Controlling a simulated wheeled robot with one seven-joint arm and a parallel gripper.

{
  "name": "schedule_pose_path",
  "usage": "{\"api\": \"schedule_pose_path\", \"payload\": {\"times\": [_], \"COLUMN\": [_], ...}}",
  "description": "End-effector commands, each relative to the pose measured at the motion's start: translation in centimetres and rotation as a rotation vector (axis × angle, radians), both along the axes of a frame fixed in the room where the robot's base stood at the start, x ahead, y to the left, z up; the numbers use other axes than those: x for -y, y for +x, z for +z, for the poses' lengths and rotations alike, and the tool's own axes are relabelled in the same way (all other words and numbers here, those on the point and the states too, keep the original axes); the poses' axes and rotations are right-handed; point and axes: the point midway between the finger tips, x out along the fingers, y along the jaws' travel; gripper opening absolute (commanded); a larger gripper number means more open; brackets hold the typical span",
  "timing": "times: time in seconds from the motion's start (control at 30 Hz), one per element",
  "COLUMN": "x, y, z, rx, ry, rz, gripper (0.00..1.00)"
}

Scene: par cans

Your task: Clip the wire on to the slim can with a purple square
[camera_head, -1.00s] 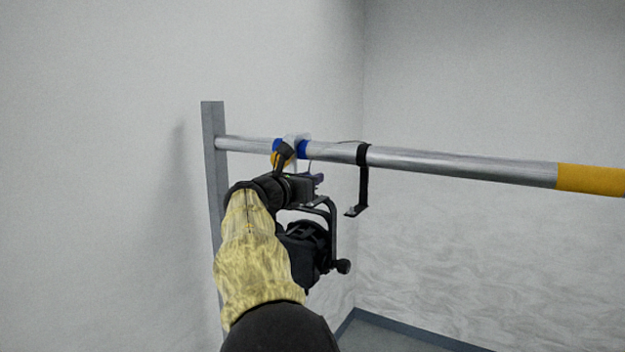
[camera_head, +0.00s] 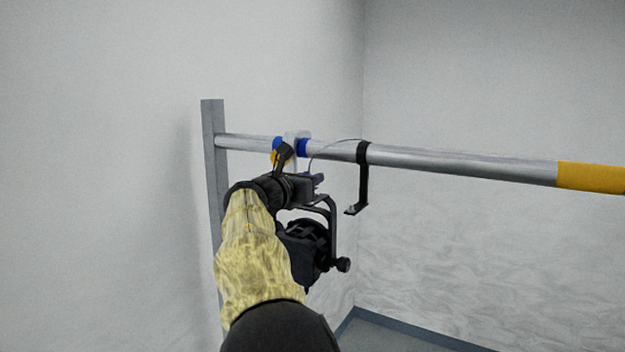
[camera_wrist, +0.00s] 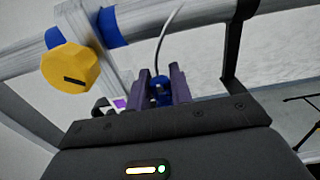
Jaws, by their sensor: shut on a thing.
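My gripper (camera_wrist: 166,84), with dark purple fingers, is shut on a small blue clip (camera_wrist: 160,91) below the bar. A purple square (camera_wrist: 120,103) on a pale surface shows just left of my fingers in the wrist view. Most of what carries it is hidden behind my gripper's body, so I cannot tell the can's shape or whether the clip touches it.
A metal bar (camera_head: 450,164) runs from a grey post (camera_head: 213,150) to a yellow section (camera_head: 590,179). A clear clamp with a yellow knob (camera_wrist: 70,67) and blue bands sits on the bar. A black strap bracket (camera_head: 363,175) hangs to the right. A wall stands close at left.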

Motion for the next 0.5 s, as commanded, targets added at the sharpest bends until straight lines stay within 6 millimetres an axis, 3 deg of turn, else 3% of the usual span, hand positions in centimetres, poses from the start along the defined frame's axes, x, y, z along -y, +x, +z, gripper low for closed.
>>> {"api": "schedule_pose_path", "payload": {"times": [0.5], "x": [0.0], "y": [0.01], "z": [-0.7], "rx": [0.0], "ry": [0.0], "rz": [0.0], "gripper": [0.0]}}
